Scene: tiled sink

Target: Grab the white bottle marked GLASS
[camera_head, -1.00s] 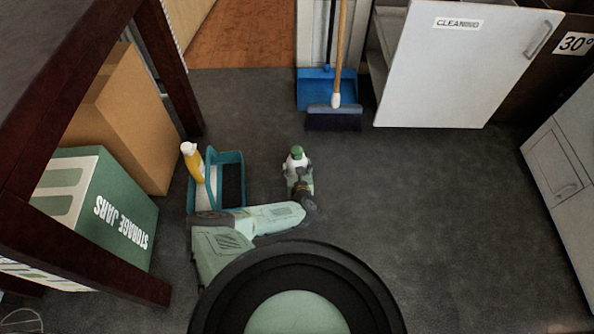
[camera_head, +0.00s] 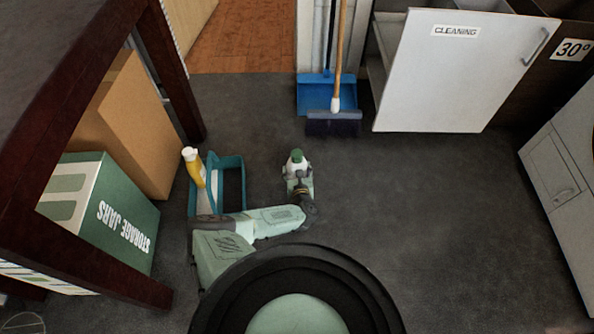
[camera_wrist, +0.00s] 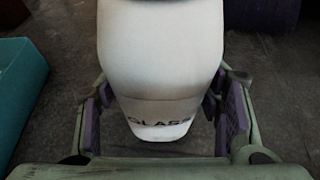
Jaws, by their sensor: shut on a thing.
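The white bottle marked GLASS (camera_wrist: 160,60) fills the middle of the wrist view, its dark lettering low on its body. In the head view the bottle (camera_head: 296,160) shows a green cap and stands in front of my arm's end. My gripper (camera_wrist: 165,115) has a purple-padded finger on each side of the bottle and is shut on it. In the head view my gripper (camera_head: 298,176) is small and close to the floor. The bottle's base is hard to make out.
A teal caddy (camera_head: 232,165) with a yellow bottle (camera_head: 193,168) stands left of the bottle. A blue dustpan (camera_head: 315,88) and broom (camera_head: 334,122) are beyond it. A white CLEANING door (camera_head: 450,75) stands open. Dark floor to the right is clear.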

